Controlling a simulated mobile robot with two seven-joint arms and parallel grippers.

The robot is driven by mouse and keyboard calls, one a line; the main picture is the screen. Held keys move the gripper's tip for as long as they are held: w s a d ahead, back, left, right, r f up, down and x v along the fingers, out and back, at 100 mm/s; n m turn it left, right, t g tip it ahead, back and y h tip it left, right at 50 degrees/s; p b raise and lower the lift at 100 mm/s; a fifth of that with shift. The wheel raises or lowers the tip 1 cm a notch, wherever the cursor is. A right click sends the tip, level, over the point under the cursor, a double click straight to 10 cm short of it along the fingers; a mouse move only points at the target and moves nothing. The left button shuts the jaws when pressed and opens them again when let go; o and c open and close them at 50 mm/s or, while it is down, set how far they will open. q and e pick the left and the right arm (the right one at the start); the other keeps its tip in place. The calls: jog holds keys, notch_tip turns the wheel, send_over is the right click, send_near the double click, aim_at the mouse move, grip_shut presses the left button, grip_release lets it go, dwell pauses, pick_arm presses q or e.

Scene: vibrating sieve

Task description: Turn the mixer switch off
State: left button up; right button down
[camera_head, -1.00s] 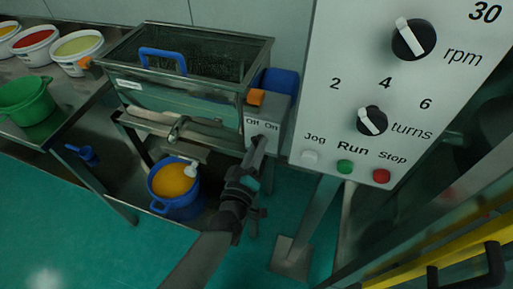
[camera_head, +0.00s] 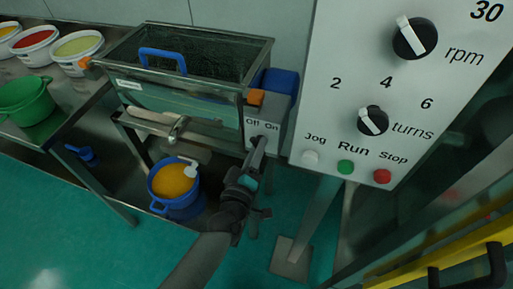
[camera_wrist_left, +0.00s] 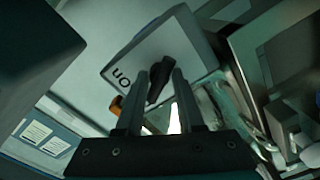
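The mixer switch is on a grey box (camera_head: 263,128) marked "Off" and "On", at the right end of the sieve tank. Its dark knob (camera_wrist_left: 176,60) shows in the left wrist view, on the pale box face (camera_wrist_left: 135,62). My left gripper (camera_head: 260,143) reaches up to the box front and covers most of the knob in the head view. In the left wrist view its two fingers (camera_wrist_left: 159,84) are apart, with the knob between and just beyond their tips. I cannot tell whether they touch it. My right gripper is not in view.
A control panel (camera_head: 330,112) with knobs and buttons stands close on the right. The metal sieve tank (camera_head: 185,100) has a blue handle. A blue bucket (camera_head: 160,203) with orange contents stands below. A yellow rail (camera_head: 430,248) is at lower right.

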pick_arm(q)
jog(key=o, duration=0.3)
jog(key=shift+o, duration=0.2)
jog(key=shift+r, duration=0.1)
jog(key=p+v, duration=0.1)
jog(key=v, duration=1.4)
jog(key=s+a+f+m+g+y, duration=0.1)
jog(key=s+a+f+m+g, duration=0.15)
jog(key=f, duration=0.55)
jog(key=s+a+f+m+g, duration=0.2)
jog(key=s+f+g, duration=0.1)
jog(key=f, duration=0.6)
jog(key=s+a+f+m+g+y, duration=0.1)
jog(key=s+a+f+m+g, duration=0.15)
jog(key=f, duration=0.55)
jog(key=s+a+f+m+g+y, duration=0.1)
jog(key=s+a+f+g, duration=0.2)
jog(key=s+f, duration=0.3)
jog(key=s+a+f+m+g+y, duration=0.2)
jog(key=s+a+f+g, duration=0.2)
jog(key=s, duration=0.9)
jog(key=shift+f+m+g, duration=0.3)
jog(key=shift+f+g, duration=0.1)
jog(key=shift+f, duration=0.45)
